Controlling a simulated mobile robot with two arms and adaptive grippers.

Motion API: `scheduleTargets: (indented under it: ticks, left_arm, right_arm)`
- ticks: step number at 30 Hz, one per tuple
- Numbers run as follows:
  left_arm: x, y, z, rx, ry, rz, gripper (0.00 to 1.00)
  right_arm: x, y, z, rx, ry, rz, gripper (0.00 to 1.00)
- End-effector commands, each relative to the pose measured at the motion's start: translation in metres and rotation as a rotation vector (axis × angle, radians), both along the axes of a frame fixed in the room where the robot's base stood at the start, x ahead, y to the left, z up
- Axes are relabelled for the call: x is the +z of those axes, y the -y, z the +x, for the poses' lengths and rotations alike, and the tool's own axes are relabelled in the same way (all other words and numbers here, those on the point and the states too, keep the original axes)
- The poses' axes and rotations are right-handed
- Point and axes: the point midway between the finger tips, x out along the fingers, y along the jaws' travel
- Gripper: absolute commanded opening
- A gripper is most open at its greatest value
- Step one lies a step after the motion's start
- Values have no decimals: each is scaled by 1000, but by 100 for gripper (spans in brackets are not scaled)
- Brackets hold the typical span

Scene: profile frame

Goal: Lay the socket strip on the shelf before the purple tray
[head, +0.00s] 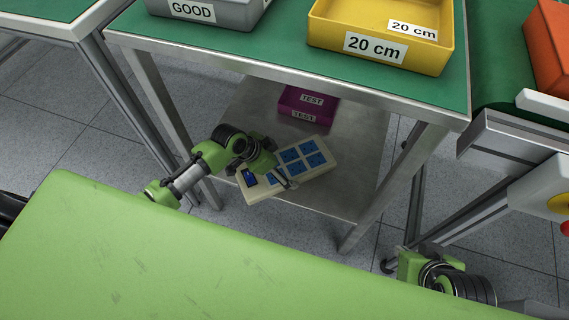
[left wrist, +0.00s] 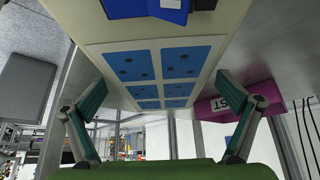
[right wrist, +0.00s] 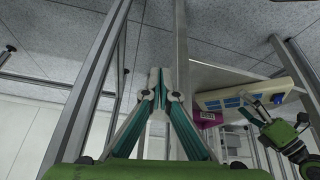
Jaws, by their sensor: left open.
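The cream socket strip (head: 318,163) with blue sockets is on the lower shelf (head: 352,187), slanted, its near-left end at or past the front edge. I cannot tell whether it rests fully flat. It also shows in the left wrist view (left wrist: 150,72) and right wrist view (right wrist: 245,95). The purple tray (head: 305,105), labelled TEST, stands behind it. My left gripper (head: 276,176) is at the strip's near part, hiding some sockets. In the left wrist view its fingers are spread on either side of the strip. My right gripper (right wrist: 159,75) is shut and empty, away from the shelf.
Above the shelf is a green tabletop (head: 285,55) with a grey GOOD bin (head: 208,12) and a yellow bin (head: 380,37). Metal table legs (head: 385,185) flank the shelf. A conveyor (head: 515,140) stands at right. Floor is open between.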

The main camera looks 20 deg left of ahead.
Motion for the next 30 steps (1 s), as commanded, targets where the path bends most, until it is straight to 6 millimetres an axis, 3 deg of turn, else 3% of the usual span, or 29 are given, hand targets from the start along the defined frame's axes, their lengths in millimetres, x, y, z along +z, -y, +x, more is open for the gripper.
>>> scheduleTargets:
  ticks: [6,9,13,18,23,26,30]
  left_arm:
    - [30,-13,-11,-1,3,3,100]
    - [53,-23,-21,-2,2,3,100]
    - [76,-34,-32,-3,2,2,100]
    - [90,-41,-38,-1,0,0,100]
    - [94,-40,-46,1,-5,-2,100]
    - [86,-24,-68,26,-30,-2,100]
    - [75,-4,-122,166,-96,20,100]
  right_arm:
    - [-1,12,-43,-14,-167,-34,0]
    - [9,12,-40,-14,-159,-33,0]
    - [6,11,-37,-13,-164,-32,0]
    - [-19,10,-31,-12,-175,-33,0]
    - [-29,9,-28,-10,-177,-33,0]
    - [-31,9,-28,-10,-178,-33,0]
    - [-31,9,-28,-10,-178,-33,0]
